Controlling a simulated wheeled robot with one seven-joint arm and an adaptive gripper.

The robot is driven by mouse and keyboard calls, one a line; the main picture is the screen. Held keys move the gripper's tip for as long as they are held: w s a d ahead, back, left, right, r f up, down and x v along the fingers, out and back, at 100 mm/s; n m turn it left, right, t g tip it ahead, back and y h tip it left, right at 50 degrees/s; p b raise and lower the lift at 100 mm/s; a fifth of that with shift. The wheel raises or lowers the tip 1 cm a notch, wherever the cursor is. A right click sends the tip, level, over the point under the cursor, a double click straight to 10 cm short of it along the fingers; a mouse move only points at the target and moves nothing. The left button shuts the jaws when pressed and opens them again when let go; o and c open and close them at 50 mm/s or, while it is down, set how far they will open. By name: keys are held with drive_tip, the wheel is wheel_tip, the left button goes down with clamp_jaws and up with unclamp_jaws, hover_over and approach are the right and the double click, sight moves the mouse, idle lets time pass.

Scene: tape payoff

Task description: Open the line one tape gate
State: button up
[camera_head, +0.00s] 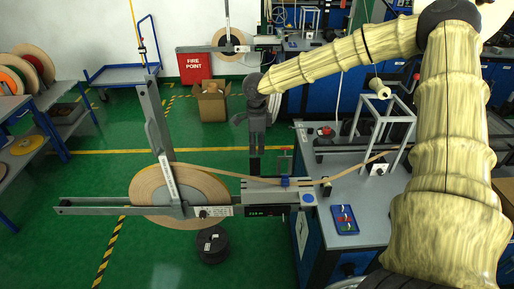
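The tape payoff has a large tan tape reel (150,190) on a long grey horizontal arm (100,206) and a tall grey upright bar (158,125). Tan tape (225,174) runs from the reel's top rightward through a grey guide block (262,190). A small upright piece with a red top (285,160) and a blue part stands on the block; I cannot tell for sure whether it is the line one gate. My dark grey gripper (255,174) points down, just above or behind the block's left part. Nothing is visibly held. Its finger opening is too small to judge.
A blue-sided bench (345,190) stands right, with a white frame (385,130) and a button panel (343,219). A black spool (212,244) is on the floor below the reel. A cardboard box (211,101) and blue cart (122,74) stand behind. Green floor is open at left.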

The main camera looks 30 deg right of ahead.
sight(255, 162)
drive_tip(key=shift+d+f+p, duration=0.1)
drive_tip(key=shift+f+p, duration=0.2)
drive_tip(key=shift+f, duration=1.1)
clamp_jaws()
